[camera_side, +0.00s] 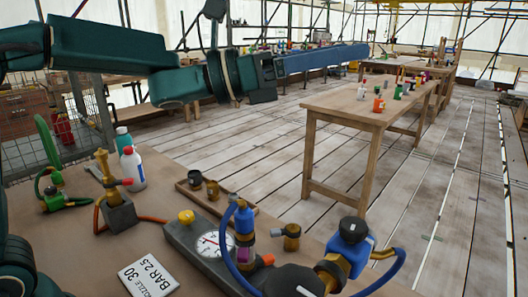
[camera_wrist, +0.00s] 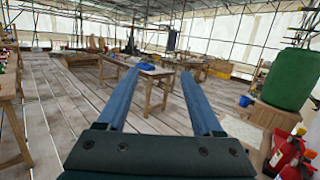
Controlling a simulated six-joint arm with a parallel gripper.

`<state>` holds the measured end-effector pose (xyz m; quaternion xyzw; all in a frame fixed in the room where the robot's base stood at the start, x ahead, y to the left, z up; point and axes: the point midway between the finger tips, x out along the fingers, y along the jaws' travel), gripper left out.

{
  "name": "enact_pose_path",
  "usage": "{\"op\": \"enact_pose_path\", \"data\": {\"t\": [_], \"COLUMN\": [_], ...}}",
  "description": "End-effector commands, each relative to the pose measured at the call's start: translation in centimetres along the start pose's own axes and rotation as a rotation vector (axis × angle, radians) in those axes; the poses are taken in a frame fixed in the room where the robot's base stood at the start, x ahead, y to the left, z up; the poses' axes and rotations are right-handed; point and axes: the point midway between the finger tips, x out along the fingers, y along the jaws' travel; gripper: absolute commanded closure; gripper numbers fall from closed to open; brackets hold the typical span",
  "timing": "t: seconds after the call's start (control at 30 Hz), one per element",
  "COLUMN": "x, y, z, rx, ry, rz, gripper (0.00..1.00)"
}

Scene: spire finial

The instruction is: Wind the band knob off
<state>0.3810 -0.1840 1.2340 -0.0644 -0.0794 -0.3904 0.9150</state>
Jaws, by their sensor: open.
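My gripper (camera_side: 362,52) is raised high above the workbench in the side view, its blue fingers level and pointing right. In the wrist view my gripper (camera_wrist: 160,73) has its two fingers wide apart with nothing between them. On the bench stand a grey gauge block with a white dial (camera_side: 213,244), a yellow knob (camera_side: 186,216), a blue and purple banded fitting (camera_side: 244,238) and a blue valve with a black-topped knob (camera_side: 353,230). I cannot tell for sure which is the band knob. My gripper is far from all of them, and none shows in the wrist view.
A brass nozzle (camera_side: 105,168) on a grey block, bottles (camera_side: 132,166) and a wooden tray (camera_side: 217,199) with small brass parts share the bench. Blue hoses loop at the right. Another table (camera_side: 345,103) stands beyond open floor.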

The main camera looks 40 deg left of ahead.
Motion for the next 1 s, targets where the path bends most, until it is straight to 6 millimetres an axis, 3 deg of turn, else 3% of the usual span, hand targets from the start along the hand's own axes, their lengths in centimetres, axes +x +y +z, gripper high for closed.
{"op": "enact_pose_path", "data": {"t": [0.5, 0.7, 1.0], "x": [-2.7, -3.8, -4.1], "y": [5.5, 6.5, 6.8], "z": [7.2, 8.3, 8.6], "rx": [-0.330, -0.427, -0.454], "ry": [-0.166, -0.212, -0.224], "rz": [0.368, 0.442, 0.461], "gripper": [0.32, 0.32, 0.32]}}
